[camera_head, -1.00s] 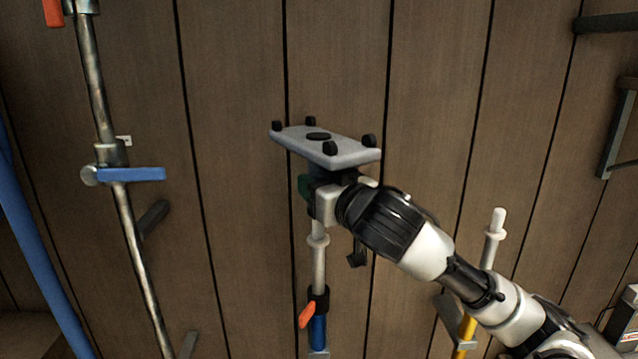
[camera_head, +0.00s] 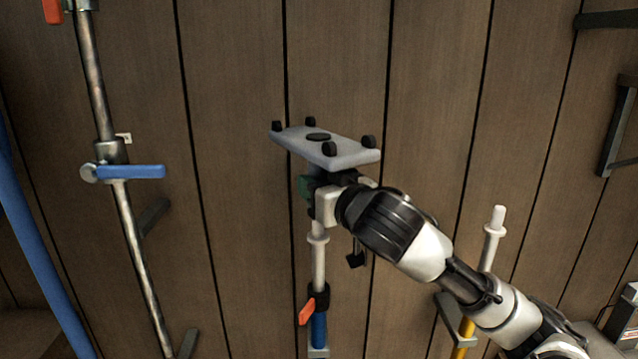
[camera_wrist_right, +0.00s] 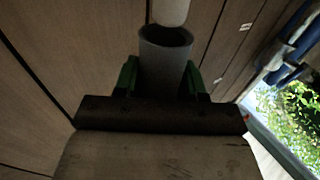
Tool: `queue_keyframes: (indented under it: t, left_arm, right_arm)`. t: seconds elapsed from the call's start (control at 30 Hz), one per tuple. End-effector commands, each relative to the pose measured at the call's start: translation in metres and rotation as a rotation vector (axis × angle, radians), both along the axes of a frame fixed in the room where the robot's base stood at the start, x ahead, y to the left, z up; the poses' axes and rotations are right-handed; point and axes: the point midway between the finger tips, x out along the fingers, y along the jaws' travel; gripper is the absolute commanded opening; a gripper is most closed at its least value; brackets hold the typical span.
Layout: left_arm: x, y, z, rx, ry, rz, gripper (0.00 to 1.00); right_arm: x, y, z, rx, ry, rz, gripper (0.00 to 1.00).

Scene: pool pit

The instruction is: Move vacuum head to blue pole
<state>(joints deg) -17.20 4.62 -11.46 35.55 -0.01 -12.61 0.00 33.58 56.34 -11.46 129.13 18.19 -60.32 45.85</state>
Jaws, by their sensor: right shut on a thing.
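The vacuum head (camera_head: 345,152), a flat grey plate with black wheels, is held up in front of the plank wall. My right gripper (camera_head: 316,188) is shut on it just under the plate, with a green fingertip showing. The blue pole (camera_head: 319,330) stands upright below, with a white upper section (camera_head: 318,263) and an orange lever. Its top is hidden behind the gripper. In the right wrist view, green fingertips flank the head's grey socket (camera_wrist_right: 165,65). The pole's white rounded tip (camera_wrist_right: 171,11) is close to the socket's opening; I cannot tell whether they touch. My left gripper is out of view.
A yellow pole (camera_head: 466,332) with a white top stands to the right, behind my right arm. A metal pipe with a blue valve handle (camera_head: 138,172) runs down the left. Dark brackets (camera_head: 619,125) are on the wall at the right.

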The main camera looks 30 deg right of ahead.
Motion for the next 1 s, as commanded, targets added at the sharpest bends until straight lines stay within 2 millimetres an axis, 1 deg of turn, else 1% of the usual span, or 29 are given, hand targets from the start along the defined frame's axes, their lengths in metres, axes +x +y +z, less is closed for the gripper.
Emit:
queue_keyframes:
  t: [0.47,1.0]
  left_arm:
    - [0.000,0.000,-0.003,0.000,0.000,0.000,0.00]
    - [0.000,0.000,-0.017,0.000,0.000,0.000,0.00]
  right_arm:
    - [0.000,0.000,-0.003,0.000,-0.003,0.000,0.04]
    - [0.000,0.000,-0.021,0.000,-0.003,0.001,0.04]
